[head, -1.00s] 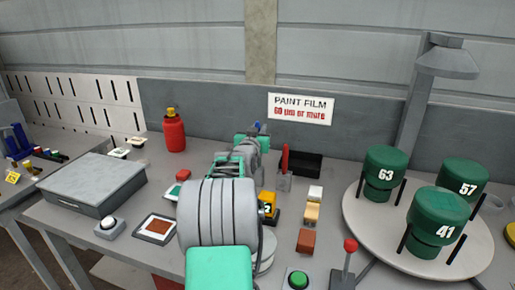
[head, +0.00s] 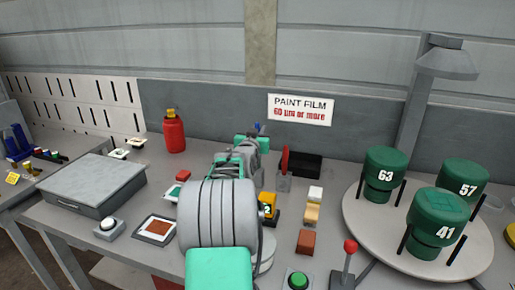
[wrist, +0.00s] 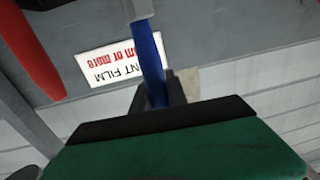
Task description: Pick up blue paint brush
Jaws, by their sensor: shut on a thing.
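The blue paint brush (wrist: 150,58) shows in the wrist view as a blue handle between the black fingers of my gripper (wrist: 160,92). My gripper is shut on it. In the head view only a small blue bit of the brush (head: 257,127) shows at the end of my arm, near the back of the bench. My arm hides most of the gripper (head: 263,134) there. The brush's lower part and bristles cannot be made out.
A red handle (head: 285,158) stands in a clear holder (head: 284,182) right of my arm, before a black tray (head: 307,165). A red bottle (head: 174,133) stands left. Green numbered cylinders stand on a round turntable (head: 358,216) at right. A joystick (head: 347,262) is in front.

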